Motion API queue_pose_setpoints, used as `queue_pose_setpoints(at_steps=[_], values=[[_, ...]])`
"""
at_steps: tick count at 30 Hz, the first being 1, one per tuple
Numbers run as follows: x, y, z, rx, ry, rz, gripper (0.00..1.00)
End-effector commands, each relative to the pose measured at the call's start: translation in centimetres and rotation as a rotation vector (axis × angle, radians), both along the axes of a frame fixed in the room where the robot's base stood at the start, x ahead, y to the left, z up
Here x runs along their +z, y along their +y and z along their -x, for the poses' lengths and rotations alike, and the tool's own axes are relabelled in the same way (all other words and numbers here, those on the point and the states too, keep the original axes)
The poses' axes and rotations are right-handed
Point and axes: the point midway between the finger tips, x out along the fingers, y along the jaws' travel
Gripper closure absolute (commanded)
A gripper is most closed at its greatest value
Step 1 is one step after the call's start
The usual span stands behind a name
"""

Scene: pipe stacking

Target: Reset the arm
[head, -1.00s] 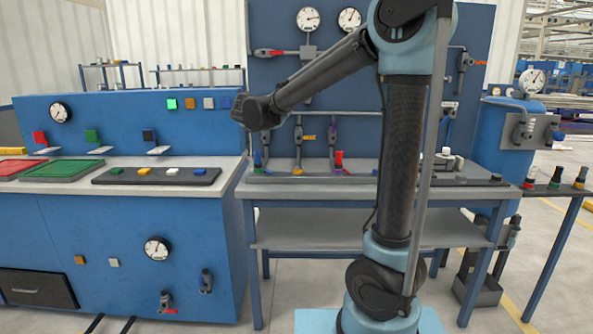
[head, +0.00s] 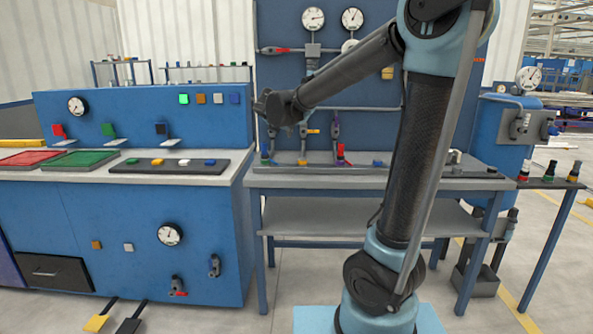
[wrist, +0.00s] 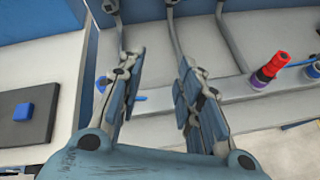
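My gripper (wrist: 158,66) shows in the wrist view with its two jointed blue-grey fingers apart and nothing between them. The fingers are not clear in that view. A red and purple cylinder (wrist: 268,70) stands to the right of the fingers in the wrist view, apart from them.
A blue console (head: 110,235) with red and green trays (head: 80,160) and a dark plate of coloured buttons (head: 140,167) stands left. A blue tank (head: 490,130) and small bottles (head: 550,172) are at right. Two pedals (head: 97,322) lie on the floor at lower left. Open floor shows at right.

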Motion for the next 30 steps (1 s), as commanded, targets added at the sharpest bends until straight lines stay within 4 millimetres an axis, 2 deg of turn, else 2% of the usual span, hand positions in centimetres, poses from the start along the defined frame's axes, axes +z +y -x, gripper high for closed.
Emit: queue_pose_setpoints(at_steps=[5, 8, 12, 18, 24, 30], values=[[-1.4, -5.2, 2.6, -0.165, 0.042, -0.172, 0.68], [-2.8, -9.0, 5.1, -0.306, 0.071, -0.314, 0.68], [-5.1, -13.9, 9.4, -0.531, 0.106, -0.527, 0.68], [-8.9, -19.3, 16.2, -0.868, 0.134, -0.816, 0.68], [-13.1, -22.9, 23.3, -1.222, 0.139, -1.083, 0.68], [-17.4, -24.5, 30.4, -1.590, 0.120, -1.323, 0.68]])
